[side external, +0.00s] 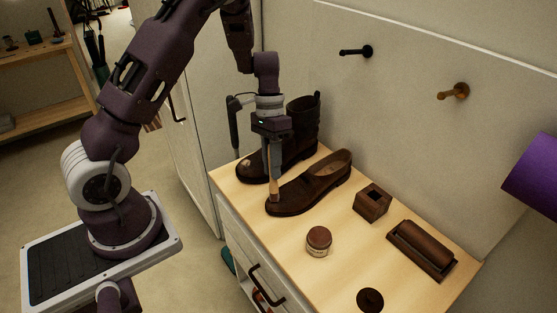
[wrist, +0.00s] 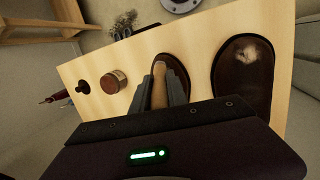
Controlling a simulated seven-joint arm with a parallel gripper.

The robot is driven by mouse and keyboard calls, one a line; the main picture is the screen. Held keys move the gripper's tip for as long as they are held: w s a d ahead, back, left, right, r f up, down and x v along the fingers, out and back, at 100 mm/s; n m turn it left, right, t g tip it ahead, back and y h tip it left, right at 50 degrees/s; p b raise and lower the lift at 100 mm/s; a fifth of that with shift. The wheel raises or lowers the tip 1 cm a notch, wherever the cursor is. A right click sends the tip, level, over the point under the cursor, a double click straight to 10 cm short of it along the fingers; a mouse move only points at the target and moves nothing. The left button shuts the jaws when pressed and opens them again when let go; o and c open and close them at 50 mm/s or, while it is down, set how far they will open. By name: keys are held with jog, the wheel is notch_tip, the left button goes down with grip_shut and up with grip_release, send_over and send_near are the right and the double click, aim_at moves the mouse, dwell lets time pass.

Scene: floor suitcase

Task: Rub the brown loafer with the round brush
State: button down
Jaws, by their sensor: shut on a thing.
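The brown loafer (side external: 322,180) lies on the wooden cabinet top, its toe towards the front left. Its toe also shows in the wrist view (wrist: 176,62). My gripper (side external: 273,168) points down over the toe, shut on the light wooden handle of the round brush (side external: 274,189). The handle stands between the fingers in the wrist view (wrist: 159,84). The brush's lower end is at the loafer's toe; its bristles are hard to make out, and I cannot tell whether they touch the leather.
A dark boot (side external: 300,146) with a pale scuffed toe stands close behind the loafer. In front are a jar (side external: 318,242), a dark wooden block (side external: 372,202), a long brown piece (side external: 421,249) and a round dark piece (side external: 370,299). Pegs stick out of the wall (side external: 395,110).

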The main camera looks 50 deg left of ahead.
jog(key=shift+w, duration=0.25)
notch_tip(320, 180, up, 8)
jog(key=s, duration=0.2)
jog(key=shift+s, duration=0.4)
dwell(1.3)
dwell(0.4)
jog(key=shift+d+f, duration=0.1)
jog(key=shift+d, duration=0.3)
